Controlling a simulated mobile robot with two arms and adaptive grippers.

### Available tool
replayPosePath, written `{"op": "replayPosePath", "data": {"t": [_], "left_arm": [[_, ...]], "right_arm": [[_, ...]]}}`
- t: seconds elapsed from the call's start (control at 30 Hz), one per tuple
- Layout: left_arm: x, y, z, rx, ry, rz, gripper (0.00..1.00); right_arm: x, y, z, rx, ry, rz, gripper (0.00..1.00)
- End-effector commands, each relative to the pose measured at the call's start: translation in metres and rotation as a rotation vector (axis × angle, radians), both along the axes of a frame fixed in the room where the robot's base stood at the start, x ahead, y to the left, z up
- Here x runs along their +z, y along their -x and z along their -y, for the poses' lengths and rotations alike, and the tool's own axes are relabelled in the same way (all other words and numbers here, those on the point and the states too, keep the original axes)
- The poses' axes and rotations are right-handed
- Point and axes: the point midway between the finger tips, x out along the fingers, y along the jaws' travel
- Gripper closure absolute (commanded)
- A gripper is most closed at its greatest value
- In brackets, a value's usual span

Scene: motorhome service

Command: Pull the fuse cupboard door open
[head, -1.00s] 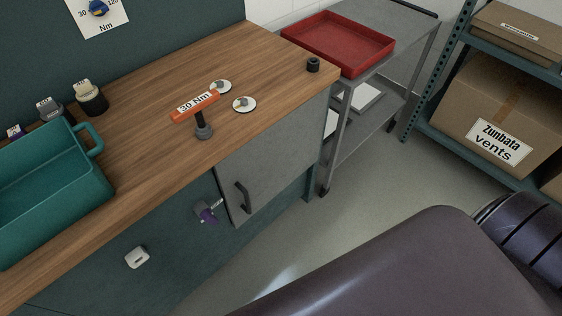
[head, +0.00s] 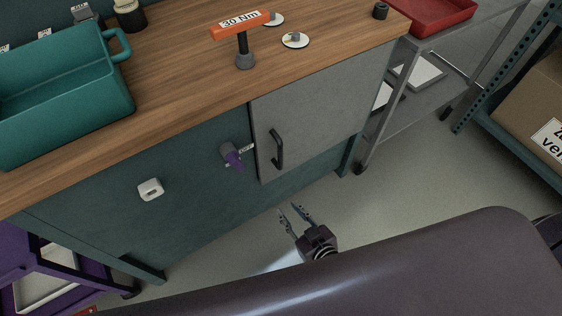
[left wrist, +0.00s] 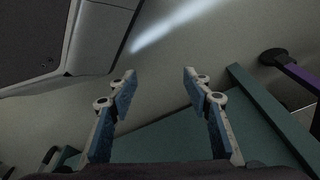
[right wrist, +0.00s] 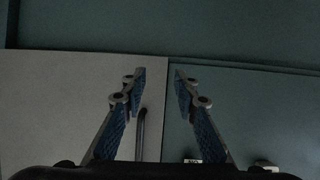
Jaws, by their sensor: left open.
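The grey fuse cupboard door (head: 322,112) is under the right part of the wooden worktop and looks closed. Its dark upright handle (head: 276,149) is near the door's left edge. My right gripper (head: 290,210) is below and in front of the door, apart from the handle, with its fingers spread and empty. My left gripper (left wrist: 160,75) is open and empty over the floor, outside the head view.
A teal bin (head: 70,95) and an orange-handled 30 Nm tool (head: 243,40) stand on the worktop. A grey trolley (head: 375,140) stands right of the cupboard.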

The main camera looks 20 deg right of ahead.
Motion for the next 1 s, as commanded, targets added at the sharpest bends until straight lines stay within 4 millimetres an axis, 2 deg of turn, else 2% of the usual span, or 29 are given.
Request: {"op": "replayPosePath", "data": {"t": [0.03, 0.1, 0.2, 0.33, 0.5, 0.8, 1.0], "left_arm": [[-0.011, -0.010, 0.001, 0.002, 0.001, 0.011, 0.55], [-0.008, -0.020, 0.003, 0.003, 0.002, 0.018, 0.55], [-0.003, -0.030, 0.004, 0.006, 0.003, 0.026, 0.55], [0.003, -0.037, 0.005, 0.007, 0.003, 0.030, 0.55], [0.008, -0.039, 0.006, 0.007, 0.004, 0.032, 0.55], [0.010, -0.040, 0.006, 0.008, 0.004, 0.033, 0.55], [0.011, -0.041, 0.006, 0.008, 0.004, 0.034, 0.55]], "right_arm": [[0.020, -0.013, -0.004, -0.016, -0.024, 0.093, 0.72], [0.061, -0.026, -0.004, -0.049, -0.050, 0.205, 0.72], [0.109, -0.035, 0.000, -0.095, -0.082, 0.319, 0.72], [0.145, -0.038, 0.006, -0.137, -0.103, 0.398, 0.72], [0.159, -0.047, 0.008, -0.154, -0.112, 0.423, 0.72], [0.160, -0.094, 0.002, -0.153, -0.112, 0.423, 0.72], [0.159, -0.113, 0.000, -0.151, -0.111, 0.420, 0.72]]}}
